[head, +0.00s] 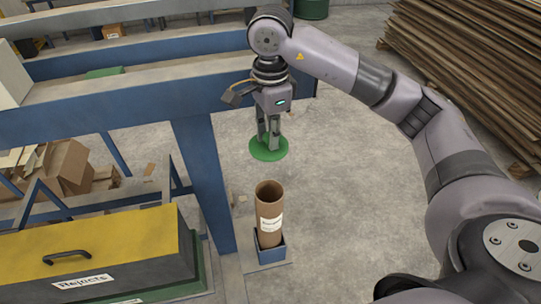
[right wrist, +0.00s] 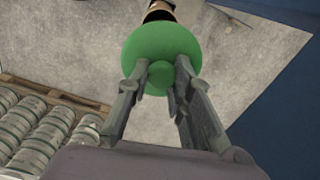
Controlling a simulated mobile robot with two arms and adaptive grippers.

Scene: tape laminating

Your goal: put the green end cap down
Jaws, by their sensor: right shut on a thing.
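The green end cap (head: 268,149) is a round disc with a small knob. My right gripper (head: 268,138) is shut on its knob and holds it in the air, disc facing down. The cap (right wrist: 161,45) also shows in the right wrist view between the fingers (right wrist: 160,85). A brown cardboard tube (head: 269,222) with a white label stands upright and open at the top in a blue square holder (head: 270,254). In the head view the tube is below the cap. In the wrist view part of the tube (right wrist: 158,12) shows beyond the cap's edge. My left gripper is not in view.
A blue steel frame (head: 205,170) stands close to the left of the tube. A yellow-topped box labelled Rejects (head: 120,245) is at the lower left. Stacked brown sheets (head: 470,60) are at the back right. Wrapped rolls (right wrist: 40,130) on a pallet show in the wrist view.

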